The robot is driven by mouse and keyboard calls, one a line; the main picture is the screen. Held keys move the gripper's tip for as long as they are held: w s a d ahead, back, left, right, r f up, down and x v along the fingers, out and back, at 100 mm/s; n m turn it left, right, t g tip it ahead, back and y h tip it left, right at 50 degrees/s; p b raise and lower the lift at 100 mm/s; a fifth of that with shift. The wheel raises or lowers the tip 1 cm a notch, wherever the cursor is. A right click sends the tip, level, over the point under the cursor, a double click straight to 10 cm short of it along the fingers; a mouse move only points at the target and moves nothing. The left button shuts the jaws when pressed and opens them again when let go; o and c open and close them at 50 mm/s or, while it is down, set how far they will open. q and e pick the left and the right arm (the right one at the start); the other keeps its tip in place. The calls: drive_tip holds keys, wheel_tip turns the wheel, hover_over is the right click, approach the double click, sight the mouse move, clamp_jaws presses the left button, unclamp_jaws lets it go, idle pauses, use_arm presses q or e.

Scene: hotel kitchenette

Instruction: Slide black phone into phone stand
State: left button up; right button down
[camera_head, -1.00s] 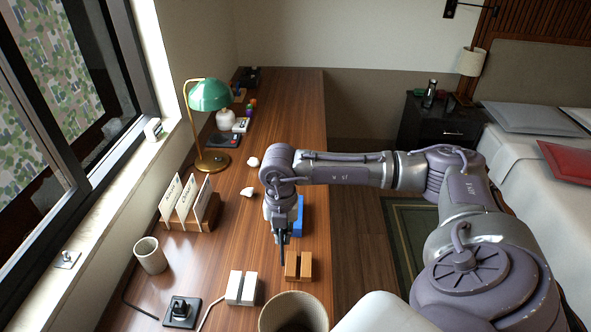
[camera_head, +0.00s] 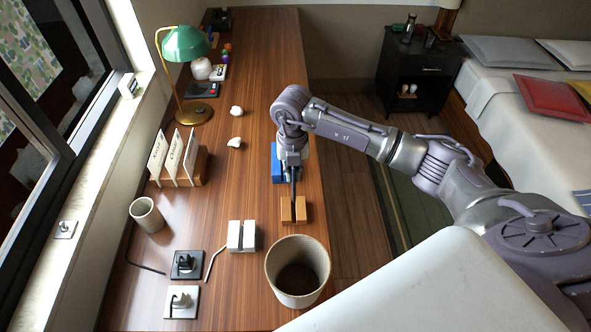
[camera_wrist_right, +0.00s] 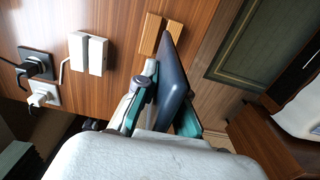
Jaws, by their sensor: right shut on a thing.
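My right gripper (camera_head: 293,174) is shut on the black phone (camera_head: 294,189), which points downward and shows edge-on as a thin dark strip in the head view. In the right wrist view the phone (camera_wrist_right: 174,72) shows its broad dark face between the fingers (camera_wrist_right: 160,98). The wooden phone stand (camera_head: 301,211), a small light block with a slot, is right below the phone's lower end. The stand (camera_wrist_right: 149,35) also shows in the wrist view, partly covered by the phone's far end. I cannot tell whether the phone's edge is inside the slot. My left gripper is out of view.
A white slotted block (camera_head: 235,237) stands left of the wooden stand, and a round bin (camera_head: 279,253) is in front. A blue object (camera_head: 276,165) is close behind the gripper. A cup (camera_head: 147,215), card holder (camera_head: 197,170) and green lamp (camera_head: 186,43) are along the left.

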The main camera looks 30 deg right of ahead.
drive_tip(key=shift+f+b, duration=0.3)
drive_tip(key=shift+f, duration=0.3)
drive_tip(key=shift+f+b, duration=0.75)
drive_tip(key=shift+f, duration=0.3)
drive_tip(key=shift+f+b, duration=1.35)
drive_tip(key=shift+f, duration=0.6)
use_arm(q)
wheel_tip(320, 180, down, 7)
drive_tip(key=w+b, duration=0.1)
drive_tip(key=b, duration=0.1)
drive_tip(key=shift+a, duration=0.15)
use_arm(e)
drive_tip(key=shift+f, duration=1.3)
drive_tip(key=c, duration=1.2)
unclamp_jaws()
wheel_tip(320, 180, up, 12)
